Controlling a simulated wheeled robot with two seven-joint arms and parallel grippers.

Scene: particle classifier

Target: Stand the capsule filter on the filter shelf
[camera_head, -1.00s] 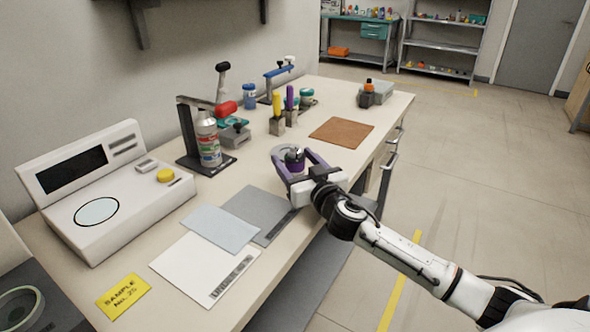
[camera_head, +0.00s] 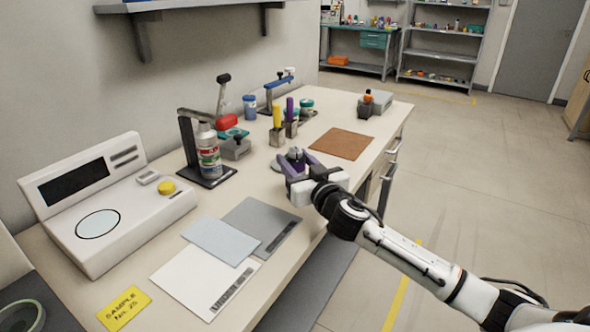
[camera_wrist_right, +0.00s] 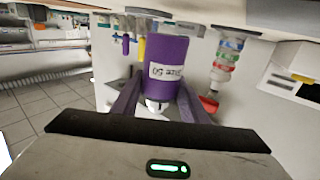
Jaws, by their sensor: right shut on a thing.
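The capsule filter (camera_wrist_right: 170,52) is a purple cylinder with a white label, large in the right wrist view between purple fingers. In the head view only its dark and grey top (camera_head: 296,153) shows between the fingers. My right gripper (camera_head: 293,160) is shut on it near the front edge of the bench. Its lower part is hidden by the gripper in the head view, so I cannot tell whether it touches the bench. A grey wall shelf (camera_head: 190,6) with brackets shows at the top left; its upper surface is mostly cut off. My left gripper is not in view.
A pale round disc (camera_head: 279,166) lies beside the gripper. A stand with a bottle (camera_head: 208,158), a white instrument (camera_head: 108,205), flat sheets (camera_head: 205,283) and purple and yellow-handled tools (camera_head: 277,120) stand around. A brown mat (camera_head: 342,144) lies bare.

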